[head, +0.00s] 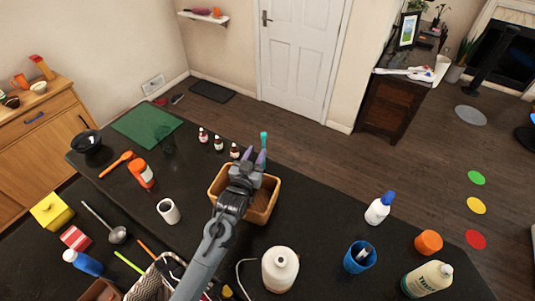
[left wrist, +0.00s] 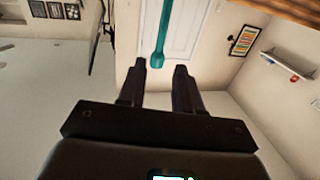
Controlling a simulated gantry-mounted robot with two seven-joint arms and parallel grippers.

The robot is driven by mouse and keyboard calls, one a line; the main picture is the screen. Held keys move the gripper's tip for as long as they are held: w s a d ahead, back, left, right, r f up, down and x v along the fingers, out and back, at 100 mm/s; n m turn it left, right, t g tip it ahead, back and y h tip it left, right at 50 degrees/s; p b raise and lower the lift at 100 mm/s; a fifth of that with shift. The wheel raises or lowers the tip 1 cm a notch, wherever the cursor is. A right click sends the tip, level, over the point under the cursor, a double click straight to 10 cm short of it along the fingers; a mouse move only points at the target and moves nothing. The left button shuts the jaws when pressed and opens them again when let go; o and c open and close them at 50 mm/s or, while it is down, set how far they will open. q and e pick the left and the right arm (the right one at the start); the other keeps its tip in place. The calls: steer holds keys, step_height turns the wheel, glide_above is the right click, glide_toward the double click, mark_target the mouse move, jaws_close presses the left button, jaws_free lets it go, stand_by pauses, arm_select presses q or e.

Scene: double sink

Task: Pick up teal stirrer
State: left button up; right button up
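The teal stirrer (head: 263,139) shows in the head view as a short piece just beyond my left gripper's fingertips. In the left wrist view the stirrer (left wrist: 163,33) is a long thin rod that runs in from the top edge. Its wider end lies near the gap between the fingertips. My left gripper (left wrist: 160,66) is open, with a clear gap between its dark fingers; it also shows in the head view (head: 255,157). I cannot tell whether it touches the stirrer. The rest of the stirrer is hidden in the head view. My right gripper is not in view.
A tan basket (head: 262,209) lies under my left gripper.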

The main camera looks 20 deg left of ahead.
mark_target(263, 143)
arm_select(q)
steer(key=shift+w+f, duration=0.25)
steer(key=shift+w, duration=1.05)
steer(key=shift+w+f, duration=0.3)
steer(key=shift+w, duration=1)
steer(key=shift+w+f, duration=0.25)
steer(key=shift+w, duration=1.05)
steer(key=shift+c, duration=0.3)
jaws_close()
